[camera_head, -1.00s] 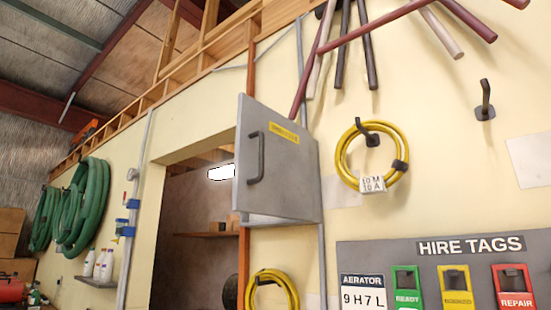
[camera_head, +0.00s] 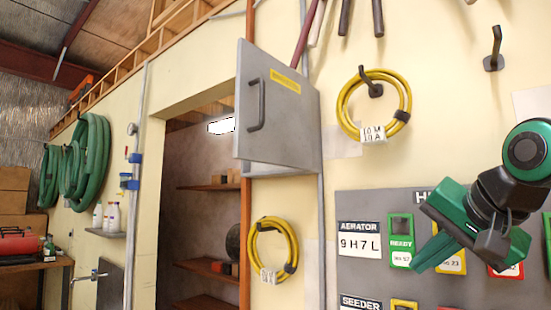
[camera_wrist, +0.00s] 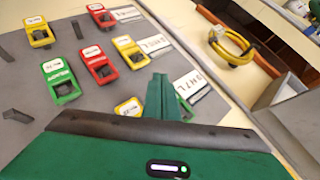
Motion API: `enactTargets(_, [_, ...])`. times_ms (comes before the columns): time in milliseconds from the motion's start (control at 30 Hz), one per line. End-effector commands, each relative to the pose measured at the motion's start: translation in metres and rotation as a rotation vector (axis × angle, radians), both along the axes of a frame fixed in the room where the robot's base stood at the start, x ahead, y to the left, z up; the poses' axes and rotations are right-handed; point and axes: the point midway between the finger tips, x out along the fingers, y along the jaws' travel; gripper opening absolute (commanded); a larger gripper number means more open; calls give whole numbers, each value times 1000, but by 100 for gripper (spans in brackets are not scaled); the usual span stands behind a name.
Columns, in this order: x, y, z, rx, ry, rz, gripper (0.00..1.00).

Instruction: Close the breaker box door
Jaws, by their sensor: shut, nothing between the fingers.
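The grey breaker box door (camera_head: 285,115) hangs open on the yellow wall, swung out to the left, with a dark bar handle (camera_head: 257,105) and a yellow label. The grey box body (camera_head: 290,169) shows only as a thin strip under and behind the door. My gripper (camera_head: 424,262) is green and shut with nothing in it. It is at the lower right, in front of the grey tag board, well apart from the door. In the wrist view the closed fingertips (camera_wrist: 160,84) point over the tag board, and a grey box-like corner (camera_wrist: 290,110) shows at the right edge.
An empty hook (camera_head: 494,50) is at upper right. The grey tag board (camera_head: 345,205) carries coloured tags. A doorway with shelves (camera_head: 207,188) opens left of the door.

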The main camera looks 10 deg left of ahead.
Motion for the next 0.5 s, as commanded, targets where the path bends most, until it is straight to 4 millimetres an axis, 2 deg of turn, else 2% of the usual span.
enactTargets(33, [-4,22,29,59,-43,25,0])
enactTargets(200, [-30,83,119,284,-147,94,0])
enactTargets(300, [-53,111,170,426,-185,144,0])
enactTargets(400, [-79,132,216,559,-206,191,0])
enactTargets(500, [-101,144,251,669,-213,231,0])
